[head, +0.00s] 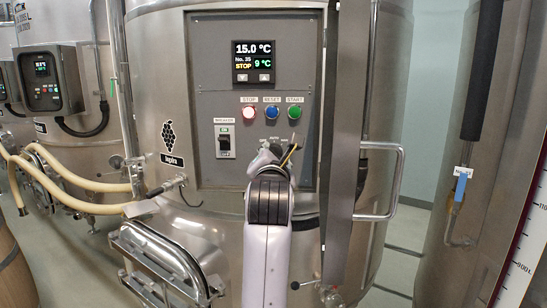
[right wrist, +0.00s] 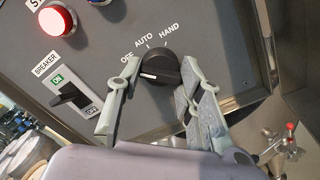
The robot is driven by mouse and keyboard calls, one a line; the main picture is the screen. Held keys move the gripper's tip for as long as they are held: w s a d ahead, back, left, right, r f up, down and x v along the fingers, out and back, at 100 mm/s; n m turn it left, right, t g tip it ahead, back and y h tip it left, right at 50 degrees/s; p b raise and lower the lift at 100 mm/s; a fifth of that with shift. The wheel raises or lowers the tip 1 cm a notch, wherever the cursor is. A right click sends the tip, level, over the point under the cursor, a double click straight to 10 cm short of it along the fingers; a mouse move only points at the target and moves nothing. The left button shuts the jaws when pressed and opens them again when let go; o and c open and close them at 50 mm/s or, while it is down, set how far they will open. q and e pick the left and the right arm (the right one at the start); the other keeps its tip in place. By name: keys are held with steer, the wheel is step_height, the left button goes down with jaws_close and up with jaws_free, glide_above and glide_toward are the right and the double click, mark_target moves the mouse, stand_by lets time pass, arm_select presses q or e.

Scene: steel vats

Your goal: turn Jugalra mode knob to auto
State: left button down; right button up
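The black mode knob (right wrist: 160,68) is on the grey panel (right wrist: 100,35), with OFF, AUTO and HAND printed around it. Its white mark points left, towards the OFF side. My right gripper (right wrist: 160,64) is open, one finger on each side of the knob; a small gap seems to show at the left finger, and contact at the right is unclear. In the head view my right gripper (head: 279,156) partly hides the knob on the vat's control panel (head: 225,95). The vat label (head: 172,143) has grapes and lettering too small to read surely. My left gripper is not in view.
A lit red STOP button (head: 248,112), blue RESET (head: 271,112) and green START (head: 294,111) sit above. The breaker (head: 225,140) is left of the knob. The open panel door (head: 345,130) stands close on the right. The display (head: 254,62) reads 15.0 °C and STOP.

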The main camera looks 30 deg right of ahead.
steer(key=c, duration=0.6)
steer(key=shift+o, duration=0.2)
steer(key=shift+m, duration=4.4)
steer(key=shift+f, duration=0.1)
steer(key=o, duration=1.2)
steer(key=shift+c, duration=0.2)
